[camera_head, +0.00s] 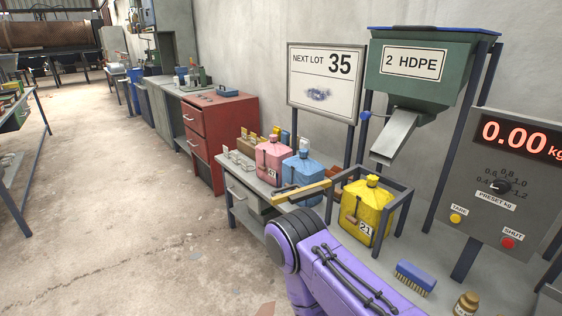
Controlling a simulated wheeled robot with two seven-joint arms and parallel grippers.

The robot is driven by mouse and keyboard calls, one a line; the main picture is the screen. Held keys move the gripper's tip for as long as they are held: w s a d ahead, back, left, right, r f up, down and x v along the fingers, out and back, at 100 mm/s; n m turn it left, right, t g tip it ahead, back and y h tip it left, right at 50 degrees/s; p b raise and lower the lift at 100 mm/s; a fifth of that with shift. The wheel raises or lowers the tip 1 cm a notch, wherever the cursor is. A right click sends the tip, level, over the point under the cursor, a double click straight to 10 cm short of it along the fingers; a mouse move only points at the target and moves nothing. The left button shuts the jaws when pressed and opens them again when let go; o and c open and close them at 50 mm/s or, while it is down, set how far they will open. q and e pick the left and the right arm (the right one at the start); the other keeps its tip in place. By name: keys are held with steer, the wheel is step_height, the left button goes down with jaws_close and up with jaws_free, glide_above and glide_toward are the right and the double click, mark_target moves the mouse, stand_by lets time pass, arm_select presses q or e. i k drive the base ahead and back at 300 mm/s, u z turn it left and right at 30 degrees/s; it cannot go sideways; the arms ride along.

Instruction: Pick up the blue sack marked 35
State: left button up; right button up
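A blue sack (302,173) stands upright on a low grey bench (239,183), close to the wall. I cannot read a number on it. A pink sack (273,160) with a number tag stands just left of it. A yellow sack (367,208) with a tag reading 21 stands in a dark frame to the right, under the chute. A sign (323,82) on the wall side reads NEXT LOT 35. A purple arm of mine comes in at the bottom, in front of the bench. Neither of my grippers shows.
A green hopper (416,70) marked 2 HDPE has a chute (397,136). A scale panel (502,186) reads 0.00 kg. A blue brush (415,277) lies lower right. Floor at left is clear.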

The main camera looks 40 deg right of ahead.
mark_target(307, 171)
steer(key=i, duration=3.1)
steer(key=z, duration=3.1)
